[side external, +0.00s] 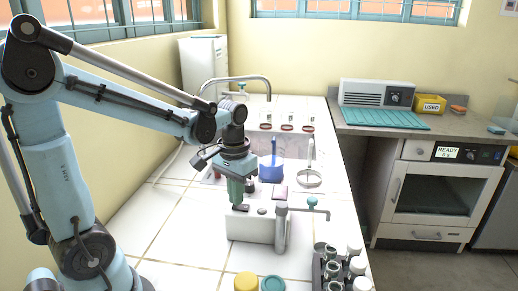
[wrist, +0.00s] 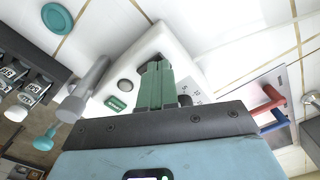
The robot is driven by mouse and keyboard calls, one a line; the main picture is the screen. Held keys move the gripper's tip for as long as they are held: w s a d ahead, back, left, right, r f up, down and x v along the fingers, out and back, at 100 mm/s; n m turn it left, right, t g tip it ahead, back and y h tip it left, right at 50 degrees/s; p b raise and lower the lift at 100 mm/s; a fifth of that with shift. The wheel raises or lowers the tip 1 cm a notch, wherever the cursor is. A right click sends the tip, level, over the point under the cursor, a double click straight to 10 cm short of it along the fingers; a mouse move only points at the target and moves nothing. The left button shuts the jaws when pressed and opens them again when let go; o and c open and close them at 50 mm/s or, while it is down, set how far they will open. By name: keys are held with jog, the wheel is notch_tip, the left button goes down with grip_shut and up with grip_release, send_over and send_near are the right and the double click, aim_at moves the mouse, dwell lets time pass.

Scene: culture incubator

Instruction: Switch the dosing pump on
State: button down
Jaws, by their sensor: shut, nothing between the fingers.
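A white box-shaped device, which looks like the dosing pump (side external: 252,229), stands on the white tiled counter.
A grey post with a teal-knobbed arm (side external: 282,228) stands against the device's front right. A rack of vials (side external: 335,265) and yellow and teal lids (side external: 246,282) are at the front. A blue vessel (side external: 271,168) and a ring stand (side external: 309,177) are behind. Bare tiles lie left.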

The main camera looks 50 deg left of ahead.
jog(key=shift+f, duration=0.35)
jog(key=shift+r, duration=3.55)
jog(key=s+d+f+m+t, duration=0.2)
jog(key=d+m+t, duration=0.1)
jog(key=d+t, duration=0.4)
jog(key=shift+s+f, duration=0.15)
jog(key=shift+f, duration=0.05)
